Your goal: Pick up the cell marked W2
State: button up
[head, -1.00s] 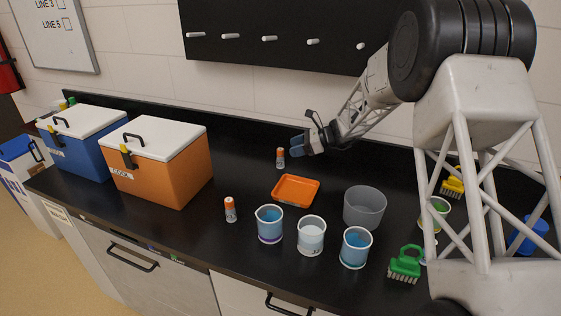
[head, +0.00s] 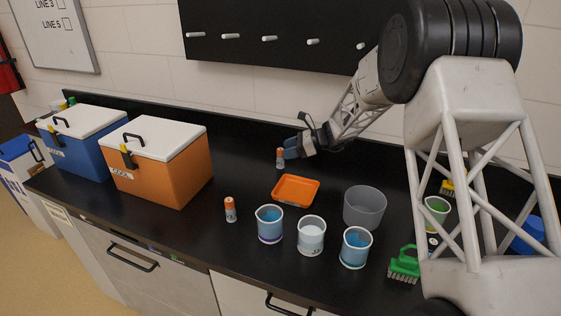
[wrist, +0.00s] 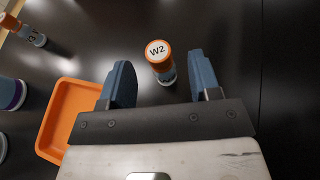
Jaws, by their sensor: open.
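The cell marked W2 (wrist: 158,61) has an orange top with a white label and stands upright on the black counter. In the head view the W2 cell (head: 280,159) is behind the orange tray, by my gripper (head: 291,150). In the wrist view my gripper (wrist: 161,84) is open, with one blue finger on each side of the cell in the picture. The cell appears apart from both fingers and a little beyond them. A second orange-topped cell (head: 230,209) stands nearer the front edge; it also shows in the wrist view (wrist: 25,30), its mark hard to read.
An orange tray (head: 296,202) lies close by. Several cups of blue or clear liquid, a grey tub (head: 364,208) and a green brush (head: 404,265) stand in front and right. Orange (head: 160,178) and blue (head: 75,148) coolers stand left. Counter beside the W2 cell is clear.

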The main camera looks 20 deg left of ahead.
aim_at(280, 158)
jog(key=shift+x, duration=2.6)
jog(key=shift+c, duration=0.2)
grip_shut()
jog(key=shift+r, duration=0.1)
